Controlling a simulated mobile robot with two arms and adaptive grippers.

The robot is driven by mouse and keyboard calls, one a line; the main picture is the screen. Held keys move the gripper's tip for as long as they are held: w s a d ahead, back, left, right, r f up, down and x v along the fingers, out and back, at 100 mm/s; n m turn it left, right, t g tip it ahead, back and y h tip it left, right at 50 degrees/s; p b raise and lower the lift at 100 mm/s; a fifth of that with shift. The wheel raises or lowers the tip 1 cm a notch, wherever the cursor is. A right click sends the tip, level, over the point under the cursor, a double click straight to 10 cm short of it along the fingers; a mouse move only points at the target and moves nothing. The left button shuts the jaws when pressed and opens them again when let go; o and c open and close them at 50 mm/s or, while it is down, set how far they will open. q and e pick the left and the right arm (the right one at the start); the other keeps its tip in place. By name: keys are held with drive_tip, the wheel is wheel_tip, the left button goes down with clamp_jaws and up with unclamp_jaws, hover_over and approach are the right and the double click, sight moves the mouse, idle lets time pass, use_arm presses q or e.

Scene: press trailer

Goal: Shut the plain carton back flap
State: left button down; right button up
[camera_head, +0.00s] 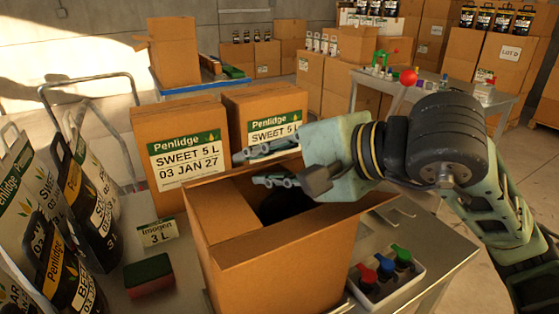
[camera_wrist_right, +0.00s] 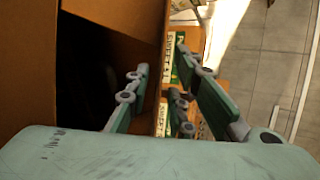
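The plain carton (camera_head: 275,275) stands on the bench at front centre, its top partly open over a dark inside. A left panel (camera_head: 222,212) lies across part of the opening. The back flap is hard to make out behind my fingers. My right gripper (camera_head: 250,169) is over the carton's far edge, fingers apart and pointing left. In the right wrist view its fingers (camera_wrist_right: 161,60) are spread, with a brown carton panel (camera_wrist_right: 145,35) running up between them. I cannot tell if they touch it. My left gripper is out of view.
Two labelled Penlidge cartons (camera_head: 180,150) stand close behind. Black-and-white pouches (camera_head: 85,205) crowd the left. A sponge (camera_head: 148,275) and an "Imogen 3 L" card (camera_head: 157,232) lie left of the carton. A tray with coloured-top items (camera_head: 385,275) is at right.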

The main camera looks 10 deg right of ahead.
drive_tip(key=v, duration=1.1)
drive_tip(key=shift+s+d+r, duration=0.15)
drive_tip(key=shift+s+d, duration=0.1)
drive_tip(key=shift+s, duration=0.05)
